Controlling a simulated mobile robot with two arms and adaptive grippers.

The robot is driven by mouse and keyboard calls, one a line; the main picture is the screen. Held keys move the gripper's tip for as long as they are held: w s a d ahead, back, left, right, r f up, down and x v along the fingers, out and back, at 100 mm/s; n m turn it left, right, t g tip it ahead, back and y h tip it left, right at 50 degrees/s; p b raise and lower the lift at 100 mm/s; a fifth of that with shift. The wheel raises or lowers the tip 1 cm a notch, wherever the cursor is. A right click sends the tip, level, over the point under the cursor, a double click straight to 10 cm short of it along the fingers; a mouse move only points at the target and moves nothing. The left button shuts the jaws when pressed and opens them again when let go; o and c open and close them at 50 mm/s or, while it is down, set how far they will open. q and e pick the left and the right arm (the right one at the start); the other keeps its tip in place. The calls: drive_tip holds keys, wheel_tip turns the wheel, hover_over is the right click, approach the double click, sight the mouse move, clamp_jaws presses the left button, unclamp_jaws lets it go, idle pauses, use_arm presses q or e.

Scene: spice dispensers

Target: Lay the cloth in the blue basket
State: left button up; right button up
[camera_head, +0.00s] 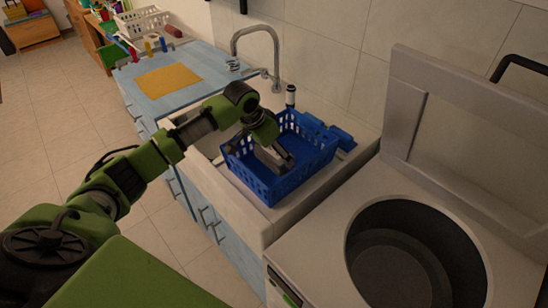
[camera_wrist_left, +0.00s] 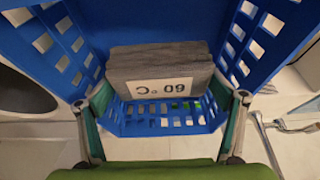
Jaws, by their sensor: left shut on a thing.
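The blue basket (camera_head: 272,185) stands over the sink, its open top facing up. My left gripper (camera_head: 274,155) reaches down into it. In the left wrist view a folded grey cloth (camera_wrist_left: 160,66) with a white "60 °C" label lies between the fingers of my left gripper (camera_wrist_left: 165,102), which is shut on it. The basket's slotted blue walls (camera_wrist_left: 245,45) surround the cloth in that view. I cannot tell whether the cloth touches the basket floor. My right gripper is out of view.
A flat orange sheet (camera_head: 167,80) lies on the blue counter beyond the sink. A curved faucet (camera_head: 262,40) rises behind the sink. A top-loading machine (camera_head: 415,250) with raised lid stands at right. A white rack (camera_head: 141,22) and small bottles are at the far end.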

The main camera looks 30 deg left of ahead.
use_arm(q)
drive_tip(key=shift+f, duration=1.65)
drive_tip(key=shift+f, duration=0.1)
drive_tip(key=o, duration=1.2)
drive_tip(key=b+v, duration=0.1)
drive_tip(key=v, duration=1.1)
drive_tip(key=shift+w, duration=0.1)
